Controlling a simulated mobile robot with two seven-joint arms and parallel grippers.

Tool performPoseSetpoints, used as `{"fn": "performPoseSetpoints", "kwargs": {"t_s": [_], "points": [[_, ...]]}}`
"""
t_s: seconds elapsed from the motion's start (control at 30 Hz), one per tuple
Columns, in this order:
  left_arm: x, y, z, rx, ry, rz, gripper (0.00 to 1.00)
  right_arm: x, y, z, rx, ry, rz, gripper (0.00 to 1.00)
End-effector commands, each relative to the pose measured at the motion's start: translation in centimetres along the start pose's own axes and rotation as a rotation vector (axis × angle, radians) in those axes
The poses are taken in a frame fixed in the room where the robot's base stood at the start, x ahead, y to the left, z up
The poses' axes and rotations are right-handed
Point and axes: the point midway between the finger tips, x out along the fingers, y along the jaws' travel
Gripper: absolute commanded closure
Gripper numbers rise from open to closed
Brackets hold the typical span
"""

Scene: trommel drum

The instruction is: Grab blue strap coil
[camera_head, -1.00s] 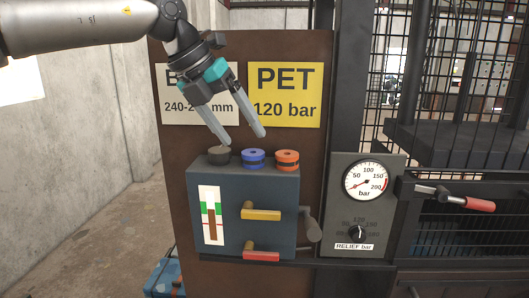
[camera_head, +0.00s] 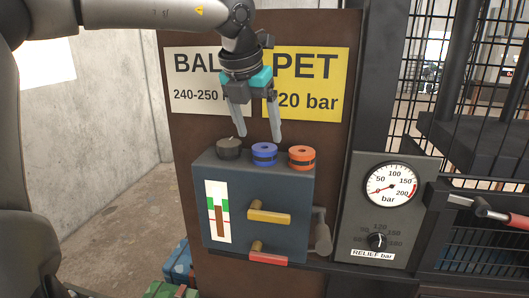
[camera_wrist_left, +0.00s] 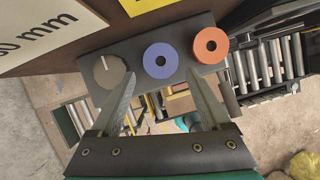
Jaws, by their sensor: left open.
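The blue strap coil (camera_head: 264,154) sits on top of the dark grey box (camera_head: 285,193), between a black coil or knob (camera_head: 229,149) on its left and an orange coil (camera_head: 301,157) on its right. In the left wrist view the blue coil (camera_wrist_left: 160,61) lies ahead between the fingertips' lines, nearer the right finger, with the black piece (camera_wrist_left: 110,71) by the left finger. My right gripper is not in view.
The box front has a yellow handle (camera_head: 268,216), a red handle (camera_head: 268,258) and a level gauge (camera_head: 218,211). A pressure gauge panel (camera_head: 390,187) and a red-gripped lever (camera_head: 490,209) stand to the right. A signed brown panel rises behind the box.

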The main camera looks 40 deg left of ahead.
Motion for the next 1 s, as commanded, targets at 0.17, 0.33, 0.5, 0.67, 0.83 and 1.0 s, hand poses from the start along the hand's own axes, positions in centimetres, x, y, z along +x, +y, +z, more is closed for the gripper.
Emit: {"fn": "performPoseSetpoints", "kwargs": {"t_s": [0.17, 0.33, 0.5, 0.67, 0.83, 1.0], "points": [[1.6, -0.1, -0.1, 0.002, 0.006, -0.001, 0.2, -0.8, 0.2, -0.9, 0.0, 0.016, 0.002, 1.0], [3.9, -0.1, 0.0, 0.0, 0.005, -0.001, 0.2, -1.6, 0.3, -0.9, 0.0, 0.015, 0.004, 1.0], [5.2, -0.1, 0.0, 0.0, 0.002, -0.001, 0.2, -1.8, 0.3, -0.8, 0.0, 0.013, 0.004, 1.0], [5.3, -0.1, 0.0, 0.001, 0.001, -0.001, 0.2, -1.8, 0.3, -0.6, 0.0, 0.009, 0.003, 1.0], [5.3, -0.1, 0.0, 0.001, 0.001, -0.001, 0.29, -1.8, 0.2, -0.3, 0.0, 0.005, 0.003, 1.0], [5.3, -0.1, 0.0, 0.001, 0.001, -0.001, 0.48, -1.8, 0.2, -0.3, 0.0, 0.004, 0.003, 1.0]]}}
